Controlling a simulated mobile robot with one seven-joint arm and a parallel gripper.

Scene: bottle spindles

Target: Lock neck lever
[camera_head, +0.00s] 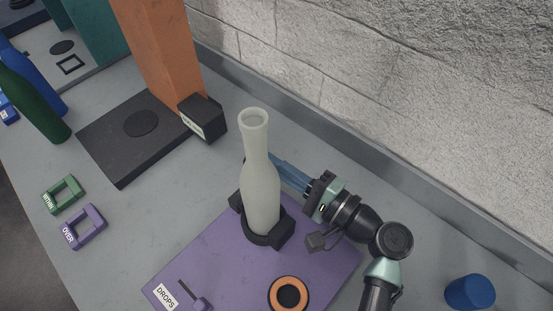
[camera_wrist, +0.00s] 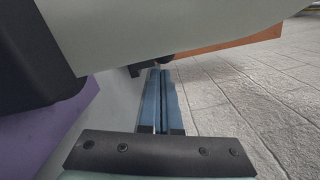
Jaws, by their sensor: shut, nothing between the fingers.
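A pale grey-green bottle (camera_head: 262,190) stands upright in a black holder (camera_head: 275,238) on a purple base (camera_head: 225,250) labelled DROPS. My gripper (camera_head: 248,160) reaches in from the right, its blue fingers passing behind the bottle near the shoulder. In the wrist view the fingers (camera_wrist: 160,74) lie together with nothing between them, and the bottle (camera_wrist: 150,30) fills the top. A small dark part (camera_wrist: 138,70) shows beside the fingertips; I cannot tell if they touch. No neck lever can be clearly made out. A small dark lever (camera_head: 192,296) sits beside the DROPS label.
An orange ring (camera_head: 289,293) lies on the purple base. A black stand (camera_head: 120,150) with an orange column (camera_head: 160,55) is behind left. A blue cylinder (camera_head: 470,292) stands right. A stone wall (camera_head: 400,90) runs behind.

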